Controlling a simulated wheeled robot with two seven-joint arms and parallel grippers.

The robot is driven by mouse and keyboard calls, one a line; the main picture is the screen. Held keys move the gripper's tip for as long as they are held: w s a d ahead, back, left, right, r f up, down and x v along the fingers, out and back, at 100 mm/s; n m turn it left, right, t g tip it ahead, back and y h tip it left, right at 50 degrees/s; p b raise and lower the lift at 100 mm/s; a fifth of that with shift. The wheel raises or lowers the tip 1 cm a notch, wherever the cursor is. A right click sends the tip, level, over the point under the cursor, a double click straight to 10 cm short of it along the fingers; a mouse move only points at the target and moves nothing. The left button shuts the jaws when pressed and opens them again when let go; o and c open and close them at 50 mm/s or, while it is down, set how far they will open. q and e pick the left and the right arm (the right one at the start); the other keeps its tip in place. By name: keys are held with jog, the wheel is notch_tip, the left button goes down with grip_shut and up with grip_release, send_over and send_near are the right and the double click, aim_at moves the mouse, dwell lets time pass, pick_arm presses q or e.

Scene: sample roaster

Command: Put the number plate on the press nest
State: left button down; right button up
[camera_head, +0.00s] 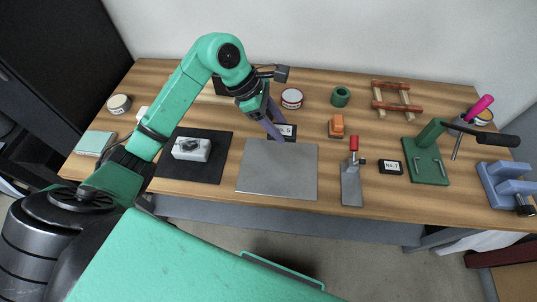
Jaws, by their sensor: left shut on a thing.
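A black number plate marked "No. 5" (289,130) is at the back edge of the grey mat. My left gripper (277,133) reaches it from above, its purple fingers shut on it and covering its left part. I cannot tell whether the plate is lifted. A second black plate marked "No. 7" (391,167) lies flat further right. A green press (429,161) with a long black handle stands to the right of that plate. Its base shows, but I cannot make out the nest clearly. My right gripper is not in view.
The grey mat (277,176) is bare. A grey tool with a red knob (352,187) and an orange block (336,126) stand between the mat and the press. A wooden rack (398,109) is behind. A blue stand (507,184) is at far right.

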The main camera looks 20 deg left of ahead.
pick_arm(q)
send_over(282, 166)
jog(key=a, duration=0.2)
notch_tip(282, 166, down, 9)
jog(key=f, duration=0.4)
jog(key=f+p, duration=0.1)
jog(key=f, duration=0.2)
jog(key=shift+s+d, duration=0.1)
jog(key=shift+s, duration=0.2)
jog(key=shift+f, duration=0.1)
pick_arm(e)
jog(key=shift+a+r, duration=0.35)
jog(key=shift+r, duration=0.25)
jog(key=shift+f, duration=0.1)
pick_arm(q)
jog(key=c, duration=0.7)
grip_release()
jog(key=shift+f, duration=0.15)
jog(key=o, duration=0.5)
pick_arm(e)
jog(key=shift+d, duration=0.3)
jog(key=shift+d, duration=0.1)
